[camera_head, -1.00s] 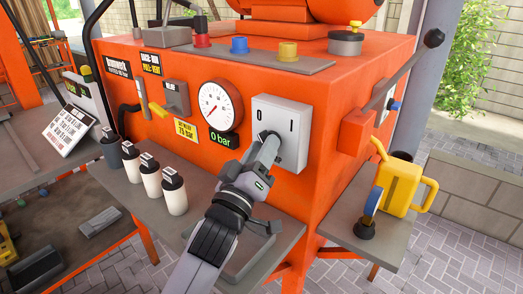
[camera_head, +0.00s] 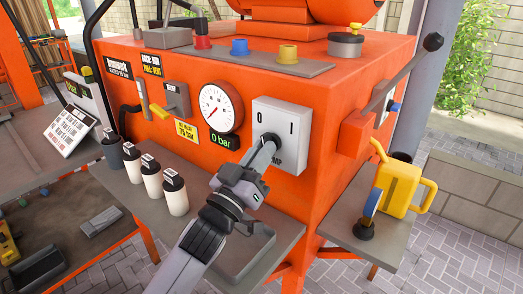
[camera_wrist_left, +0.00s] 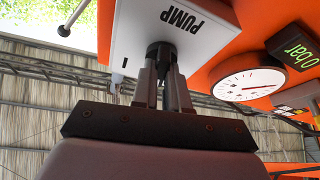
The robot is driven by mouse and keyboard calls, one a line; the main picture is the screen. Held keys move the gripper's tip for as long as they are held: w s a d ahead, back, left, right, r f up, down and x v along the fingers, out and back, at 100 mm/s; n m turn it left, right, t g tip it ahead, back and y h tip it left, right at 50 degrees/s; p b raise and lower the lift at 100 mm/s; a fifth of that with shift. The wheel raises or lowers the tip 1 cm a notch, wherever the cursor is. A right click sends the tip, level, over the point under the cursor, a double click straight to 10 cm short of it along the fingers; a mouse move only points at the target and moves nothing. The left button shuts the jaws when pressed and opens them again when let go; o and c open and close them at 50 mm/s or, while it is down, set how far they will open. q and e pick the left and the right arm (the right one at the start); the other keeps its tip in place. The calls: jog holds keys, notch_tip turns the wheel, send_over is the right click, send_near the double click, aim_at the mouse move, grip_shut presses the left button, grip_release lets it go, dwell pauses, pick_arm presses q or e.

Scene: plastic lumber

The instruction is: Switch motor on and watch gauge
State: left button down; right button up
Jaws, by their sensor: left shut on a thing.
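The motor switch is a light grey box (camera_head: 288,118) marked 0 and 1 on the orange machine's front. In the left wrist view it shows as a white box (camera_wrist_left: 172,40) marked PUMP. My left gripper (camera_head: 270,142) is shut on the dark switch knob (camera_wrist_left: 160,50), which its fingers largely hide in the head view. The round gauge (camera_head: 220,106) is left of the switch box, with a green 0 bar display (camera_head: 222,140) below it. The gauge also shows in the left wrist view (camera_wrist_left: 248,84). My right gripper is not in view.
Several dark-capped white bottles (camera_head: 174,190) stand on the grey shelf (camera_head: 285,225) below the panel. A yellow can (camera_head: 402,186) stands on the right side shelf. A yellow-handled lever (camera_head: 160,113) is left of the gauge.

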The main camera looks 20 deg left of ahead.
pick_arm(q)
jog(key=shift+w+a+m+g+h+p, duration=0.1)
jog(key=shift+m+g+h+p, duration=0.75)
jog(key=shift+m, duration=1.45)
jog(key=shift+s+a+m+g+h+p, duration=0.1)
jog(key=shift+m+g+h+p, duration=0.3)
jog(key=shift+m+h, duration=1.35)
jog(key=shift+w+a+m+g+h+p, duration=0.1)
jog(key=shift+m+g+h+p, duration=0.55)
jog(key=shift+m, duration=2.2)
jog(key=c, duration=1.1)
grip_release()
jog(key=shift+c, duration=0.2)
jog(key=b+v, duration=0.1)
jog(key=v, duration=0.6)
